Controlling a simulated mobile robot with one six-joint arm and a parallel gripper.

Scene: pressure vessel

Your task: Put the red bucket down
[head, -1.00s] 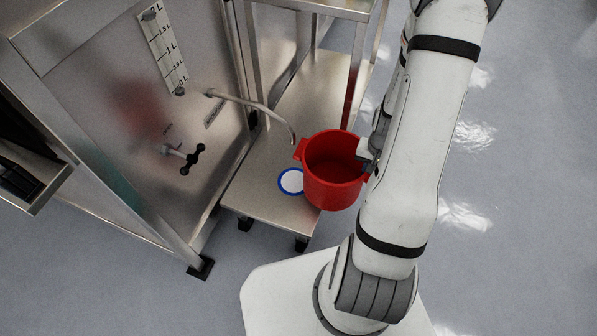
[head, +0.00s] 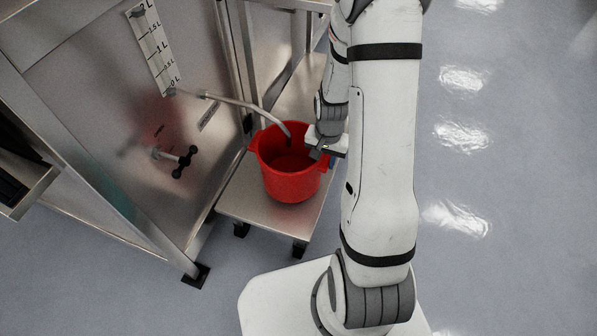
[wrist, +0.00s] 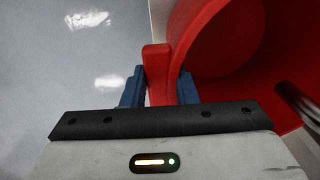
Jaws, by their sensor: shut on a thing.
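The red bucket (head: 291,180) is upright over the low metal shelf (head: 243,203), below the end of the curved spout (head: 284,128). It seems empty inside. My gripper (head: 318,150) is at the bucket's right side in the head view. In the wrist view my gripper (wrist: 160,88) is shut on the bucket's handle tab (wrist: 157,70), with a blue finger on each side. The blue-ringed white disc on the shelf is now hidden. I cannot tell whether the bucket's base touches the shelf.
A metal panel (head: 120,130) with a black-handled valve (head: 186,162) and a level scale (head: 153,50) stands at the left. A metal frame post rises behind the shelf. Open grey floor (head: 500,200) lies to the right.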

